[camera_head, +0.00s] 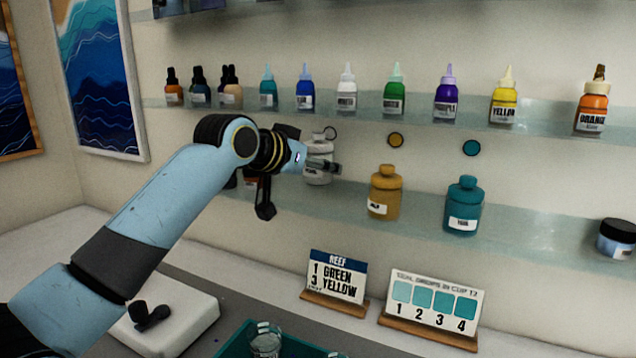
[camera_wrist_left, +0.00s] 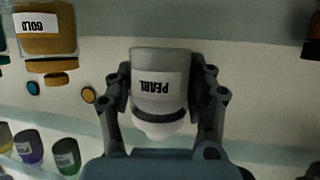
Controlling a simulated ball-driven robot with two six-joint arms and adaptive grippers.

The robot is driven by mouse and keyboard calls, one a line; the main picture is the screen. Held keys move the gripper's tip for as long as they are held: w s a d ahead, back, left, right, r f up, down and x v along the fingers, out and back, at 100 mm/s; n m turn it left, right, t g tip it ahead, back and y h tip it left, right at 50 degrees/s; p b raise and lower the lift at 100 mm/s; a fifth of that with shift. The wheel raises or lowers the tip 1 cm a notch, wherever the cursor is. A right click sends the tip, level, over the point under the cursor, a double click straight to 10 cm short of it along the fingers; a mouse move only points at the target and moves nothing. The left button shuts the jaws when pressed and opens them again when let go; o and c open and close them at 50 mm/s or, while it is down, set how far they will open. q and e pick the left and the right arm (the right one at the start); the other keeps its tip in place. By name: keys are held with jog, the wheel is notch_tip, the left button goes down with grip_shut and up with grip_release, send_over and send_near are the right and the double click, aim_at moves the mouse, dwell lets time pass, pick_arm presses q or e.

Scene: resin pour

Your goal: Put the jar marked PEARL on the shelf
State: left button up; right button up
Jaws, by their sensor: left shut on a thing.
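The PEARL jar (camera_head: 318,170) is white-grey with a white label, at the lower shelf (camera_head: 420,205), left of the gold jar (camera_head: 384,192). My left gripper (camera_head: 322,164) comes in from the left and is shut on it. In the left wrist view, which is upside down, the PEARL jar (camera_wrist_left: 160,75) sits between the two fingers of my left gripper (camera_wrist_left: 165,90), its label readable. The arm partly hides the jar in the head view. I cannot tell whether its base touches the shelf. My right gripper is not in view.
A teal jar (camera_head: 463,206) stands right of the gold jar on the lower shelf, and a dark-lidded jar (camera_head: 616,238) farther right. Several dropper bottles line the upper shelf (camera_head: 425,117). Cards (camera_head: 337,277) and a teal tray (camera_head: 236,340) are on the counter below.

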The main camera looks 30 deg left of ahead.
aim_at(308, 182)
pick_arm(q)
notch_tip(308, 182, down, 4)
jog(key=shift+r+p, duration=0.1)
jog(key=shift+p, duration=0.25)
jog(key=shift+w+f, duration=0.15)
jog(key=shift+f, duration=0.15)
jog(key=shift+f, duration=0.1)
jog(key=o, duration=1.5)
jog(key=shift+c, duration=0.2)
